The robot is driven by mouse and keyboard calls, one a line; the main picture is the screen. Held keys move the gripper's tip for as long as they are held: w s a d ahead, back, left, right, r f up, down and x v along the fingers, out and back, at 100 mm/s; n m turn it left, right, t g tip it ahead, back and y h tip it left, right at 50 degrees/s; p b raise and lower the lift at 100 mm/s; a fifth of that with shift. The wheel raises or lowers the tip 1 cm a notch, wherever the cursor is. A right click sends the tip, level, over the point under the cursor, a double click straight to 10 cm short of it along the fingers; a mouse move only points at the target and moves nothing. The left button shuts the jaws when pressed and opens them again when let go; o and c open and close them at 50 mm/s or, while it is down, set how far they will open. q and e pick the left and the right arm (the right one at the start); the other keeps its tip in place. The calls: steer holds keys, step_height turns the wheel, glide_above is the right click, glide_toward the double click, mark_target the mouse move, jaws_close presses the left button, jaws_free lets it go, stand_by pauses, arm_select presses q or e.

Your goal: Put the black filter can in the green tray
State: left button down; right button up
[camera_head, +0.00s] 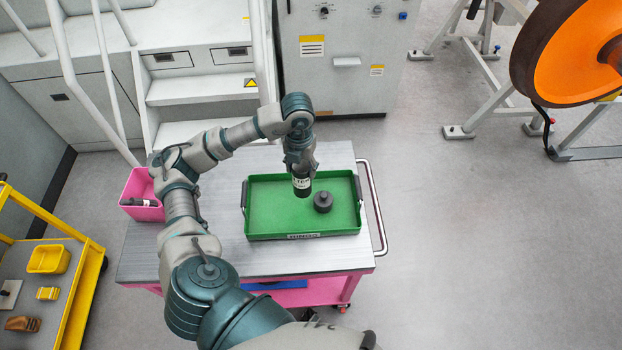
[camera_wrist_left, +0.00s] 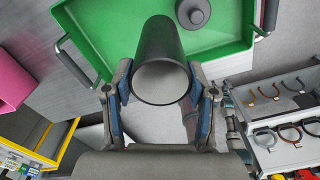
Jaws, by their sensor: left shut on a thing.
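The black filter can (camera_head: 301,188) is in my left gripper (camera_head: 301,170), which is shut on it and holds it over the green tray (camera_head: 268,222). In the left wrist view the can (camera_wrist_left: 160,58) is a dark cylinder with its open-looking grey end toward the camera, and the fingers of my left gripper (camera_wrist_left: 160,98) press on both its sides. The green tray (camera_wrist_left: 110,25) lies beyond it. Whether the can's far end touches the tray floor cannot be told. My right gripper is not in view.
A dark round knobbed part (camera_head: 323,202) sits in the tray, right of the can. The tray stands on a grey-topped cart (camera_head: 190,262) with a pink bin (camera_head: 141,190) at its left. A yellow cart (camera_head: 58,310) stands at left. The tray's left part is clear.

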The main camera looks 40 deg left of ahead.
mark_target(300, 187)
arm_select(q)
steer(key=f, duration=0.3)
steer(key=shift+s+a+f, duration=0.15)
steer(key=shift+s+a, duration=0.1)
steer(key=shift+s, duration=0.15)
steer(key=shift+s+d+f, duration=0.1)
steer(key=shift+f, duration=0.85)
steer(key=shift+d+f, duration=0.15)
steer(key=shift+f, duration=0.2)
steer(key=f, duration=0.3)
steer(key=shift+w+d+f+p, duration=0.1)
steer(key=shift+w+p, duration=0.1)
steer(key=shift+p, duration=0.1)
steer(key=shift+s+f, duration=0.1)
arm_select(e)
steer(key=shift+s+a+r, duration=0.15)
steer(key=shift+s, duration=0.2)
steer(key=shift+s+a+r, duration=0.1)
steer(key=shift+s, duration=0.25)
arm_select(q)
steer(key=c, duration=0.5)
jaws_free()
steer(key=shift+a, duration=0.2)
steer(key=shift+o, duration=0.8)
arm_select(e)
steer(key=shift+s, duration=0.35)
